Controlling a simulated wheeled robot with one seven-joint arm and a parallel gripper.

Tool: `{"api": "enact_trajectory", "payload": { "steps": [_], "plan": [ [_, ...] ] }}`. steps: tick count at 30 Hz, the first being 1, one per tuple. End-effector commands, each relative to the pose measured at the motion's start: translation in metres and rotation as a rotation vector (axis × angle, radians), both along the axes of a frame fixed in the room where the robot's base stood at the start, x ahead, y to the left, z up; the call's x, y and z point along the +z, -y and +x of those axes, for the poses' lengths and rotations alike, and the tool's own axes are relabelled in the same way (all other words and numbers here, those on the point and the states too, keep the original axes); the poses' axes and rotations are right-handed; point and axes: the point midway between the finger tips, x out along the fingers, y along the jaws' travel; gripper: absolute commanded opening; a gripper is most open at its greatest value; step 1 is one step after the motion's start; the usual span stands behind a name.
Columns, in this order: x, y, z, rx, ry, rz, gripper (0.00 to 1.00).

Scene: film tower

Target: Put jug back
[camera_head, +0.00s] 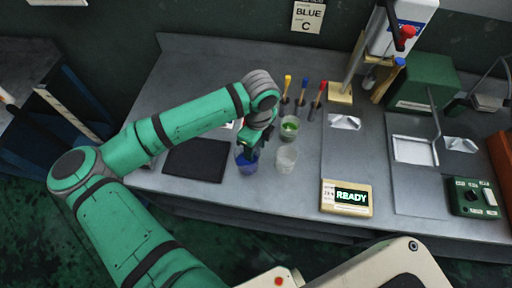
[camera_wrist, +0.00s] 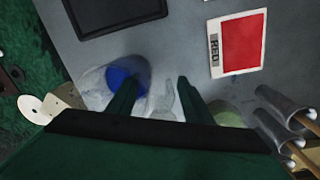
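A clear jug with blue contents (camera_head: 246,162) stands on the grey bench near its front edge. It also shows in the wrist view (camera_wrist: 124,80), beside the left finger. My gripper (camera_wrist: 160,97) points down close to this jug, its two fingers apart. A pale, see-through part shows between the fingers; I cannot tell whether they touch it. A clear container with green contents (camera_head: 289,127) stands behind and to the right, and a pale empty-looking one (camera_head: 287,159) stands to the right.
A black mat (camera_head: 195,161) lies left of the jug. A red card (camera_wrist: 239,45) lies flat on the bench. Several colour-topped tools (camera_head: 303,95) stand behind the containers. A READY display (camera_head: 347,197) sits at the front right.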

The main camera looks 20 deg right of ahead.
Motion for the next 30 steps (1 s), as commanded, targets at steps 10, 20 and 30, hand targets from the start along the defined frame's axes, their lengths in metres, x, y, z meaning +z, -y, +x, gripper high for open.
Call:
{"api": "enact_trajectory", "payload": {
  "steps": [10,20,30],
  "plan": [
    [0.004,0.000,0.000,0.000,0.001,0.000,0.45],
    [0.060,0.004,0.002,-0.002,0.002,-0.001,0.45],
    [0.113,0.007,0.003,-0.002,0.001,0.001,0.45]
  ]
}}
